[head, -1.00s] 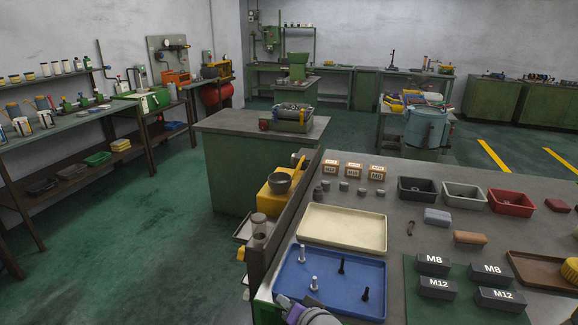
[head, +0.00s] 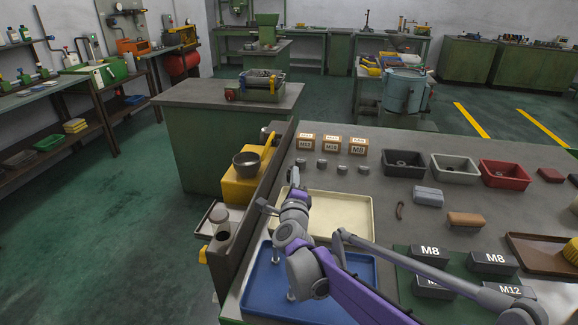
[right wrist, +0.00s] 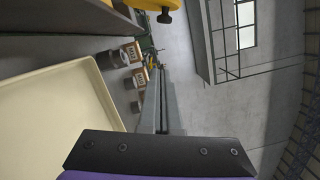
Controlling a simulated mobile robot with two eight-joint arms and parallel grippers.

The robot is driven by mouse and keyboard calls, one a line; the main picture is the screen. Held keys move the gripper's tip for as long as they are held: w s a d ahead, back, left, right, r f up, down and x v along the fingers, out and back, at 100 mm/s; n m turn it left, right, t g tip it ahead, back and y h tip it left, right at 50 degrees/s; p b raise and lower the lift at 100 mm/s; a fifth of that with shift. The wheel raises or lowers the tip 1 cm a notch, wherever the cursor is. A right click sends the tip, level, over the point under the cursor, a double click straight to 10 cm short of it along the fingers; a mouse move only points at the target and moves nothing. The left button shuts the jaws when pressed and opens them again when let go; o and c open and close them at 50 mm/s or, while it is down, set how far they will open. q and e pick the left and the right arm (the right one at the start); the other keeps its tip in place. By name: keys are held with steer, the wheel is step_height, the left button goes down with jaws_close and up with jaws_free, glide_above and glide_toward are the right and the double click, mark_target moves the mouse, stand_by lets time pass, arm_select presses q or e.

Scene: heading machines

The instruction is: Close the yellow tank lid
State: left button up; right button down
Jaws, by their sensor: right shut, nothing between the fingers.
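The yellow tank (head: 240,188) stands at the left edge of the bench, with a dark grey bowl-like opening (head: 246,166) on top. Its yellow lid (head: 268,152) appears raised, tilted up at the right side of the opening. My right gripper (head: 296,172) is shut and empty, over the bench edge to the right of the tank and apart from it. In the right wrist view its fingers (right wrist: 161,100) lie together, and a yellow part with a dark round knob (right wrist: 164,17) shows at the top. My left gripper is not in view.
A cream tray (head: 340,212) and a blue tray (head: 262,285) lie under my right arm. Labelled boxes (head: 331,144) and several small metal parts stand just right of the gripper.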

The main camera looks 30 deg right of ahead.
steer(key=w+d+r, duration=0.1)
steer(key=w+r, duration=0.1)
steer(key=w, duration=0.8)
steer(key=shift+w+r, duration=0.15)
steer(key=shift+a+r+n+p, duration=0.1)
steer(key=shift+r+n+p, duration=0.05)
steer(key=shift+n+p, duration=0.2)
